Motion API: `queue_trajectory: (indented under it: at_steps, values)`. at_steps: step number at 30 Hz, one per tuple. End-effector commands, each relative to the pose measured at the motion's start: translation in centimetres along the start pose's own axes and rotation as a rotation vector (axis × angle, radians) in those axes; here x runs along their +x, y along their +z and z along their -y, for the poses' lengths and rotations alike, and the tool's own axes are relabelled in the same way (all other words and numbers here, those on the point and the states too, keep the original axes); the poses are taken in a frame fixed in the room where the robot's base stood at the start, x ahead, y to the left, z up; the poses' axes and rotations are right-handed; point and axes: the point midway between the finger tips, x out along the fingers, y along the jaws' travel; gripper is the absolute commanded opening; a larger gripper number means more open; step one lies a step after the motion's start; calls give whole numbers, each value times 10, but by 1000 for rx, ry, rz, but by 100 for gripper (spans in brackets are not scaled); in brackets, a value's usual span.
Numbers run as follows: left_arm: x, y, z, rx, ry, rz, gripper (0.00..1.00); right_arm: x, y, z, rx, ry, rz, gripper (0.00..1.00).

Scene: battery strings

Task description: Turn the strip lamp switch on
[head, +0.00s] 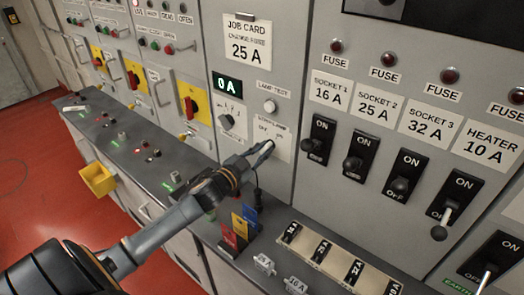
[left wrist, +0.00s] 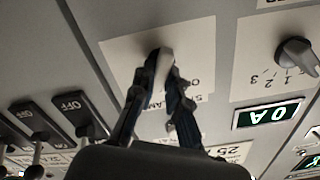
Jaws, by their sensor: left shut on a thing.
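The strip lamp switch is on the grey panel, on a white label plate (head: 279,142) below the lamp test button (head: 269,106). My left gripper (head: 262,153) reaches up to this plate from the lower left and covers the switch in the head view. In the left wrist view the panel appears upside down. There the strip lamp plate (left wrist: 120,62) lies behind the fingers, and the left gripper (left wrist: 163,80) is shut on the pale switch lever (left wrist: 165,62). I cannot tell whether the lever stands at off or on. My right gripper is not in view.
A rotary knob (head: 227,121) and a green display (head: 228,85) are left of the switch. Black socket switches (head: 319,138) line the panel at right. Coloured cards (head: 240,226) and a pale tray of fuses (head: 290,232) stand on the ledge below. A yellow bin (head: 97,180) hangs at left.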

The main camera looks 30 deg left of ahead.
Motion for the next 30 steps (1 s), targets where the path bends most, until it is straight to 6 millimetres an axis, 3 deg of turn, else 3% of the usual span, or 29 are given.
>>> queue_trajectory:
  at_steps: [16, 17, 19, 30]
  values:
    - [0, -2, 1, 27, -1, -3, 0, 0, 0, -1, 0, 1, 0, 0]
    - [0, -2, 1, 27, -1, -3, 20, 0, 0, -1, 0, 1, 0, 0]
    - [0, -1, 1, 26, -1, -3, 34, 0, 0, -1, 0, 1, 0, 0]
    - [-2, 0, 0, 23, 0, -1, 37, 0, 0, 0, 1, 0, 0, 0]
